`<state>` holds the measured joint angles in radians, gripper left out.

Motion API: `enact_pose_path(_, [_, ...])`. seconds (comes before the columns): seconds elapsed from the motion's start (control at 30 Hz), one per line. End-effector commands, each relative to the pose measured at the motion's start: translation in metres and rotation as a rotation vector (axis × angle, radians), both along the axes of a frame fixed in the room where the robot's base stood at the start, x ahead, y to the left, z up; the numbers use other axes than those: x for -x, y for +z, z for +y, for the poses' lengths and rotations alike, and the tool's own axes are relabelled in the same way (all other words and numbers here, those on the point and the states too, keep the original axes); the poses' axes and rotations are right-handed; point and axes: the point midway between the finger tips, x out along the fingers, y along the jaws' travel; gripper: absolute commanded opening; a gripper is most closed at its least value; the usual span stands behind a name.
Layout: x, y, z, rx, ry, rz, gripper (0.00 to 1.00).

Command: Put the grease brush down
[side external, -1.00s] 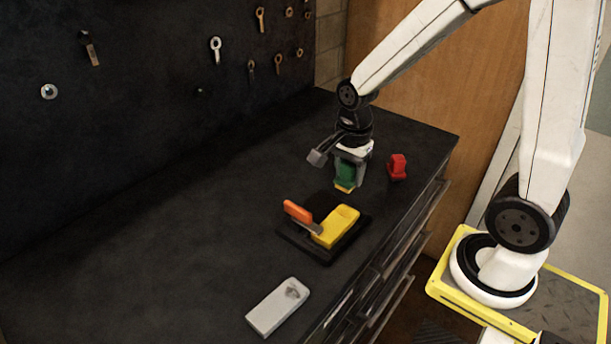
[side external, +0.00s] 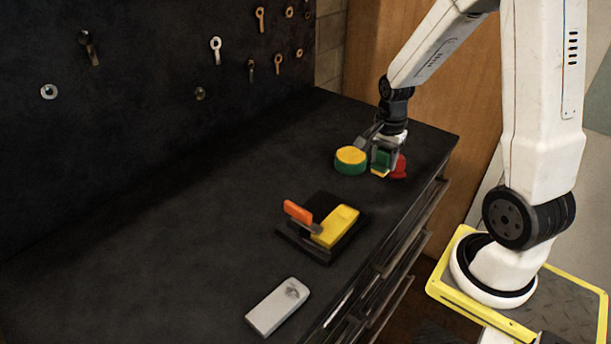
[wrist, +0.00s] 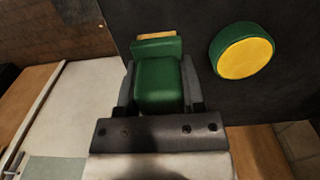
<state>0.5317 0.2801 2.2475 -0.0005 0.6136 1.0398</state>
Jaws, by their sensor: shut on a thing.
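My gripper (side external: 384,160) is shut on the grease brush (wrist: 158,85), which has a green body and a yellow end. In the side view the brush (side external: 381,172) hangs upright, yellow end down, low over the far right of the dark bench. I cannot tell whether its tip touches the bench top. A round green tin with a yellow top (side external: 350,158) stands just left of the gripper. The tin also shows at the upper right of the wrist view (wrist: 244,55), apart from the brush.
A red object (side external: 401,167) is partly hidden behind my gripper. A dark bench (side external: 200,240) holds a black plate (side external: 293,238) with a yellow block and orange handle. A light grey piece (side external: 278,306) lies at the front. The bench's left side is clear.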

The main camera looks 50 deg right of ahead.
Motion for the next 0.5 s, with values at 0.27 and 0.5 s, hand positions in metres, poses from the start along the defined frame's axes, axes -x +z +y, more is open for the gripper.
enact_pose_path(0.27, [0.000, -0.023, 0.001, -0.002, 0.000, 0.003, 0.00])
enact_pose_path(0.5, [0.000, -0.042, 0.000, -0.001, 0.000, 0.001, 0.00])
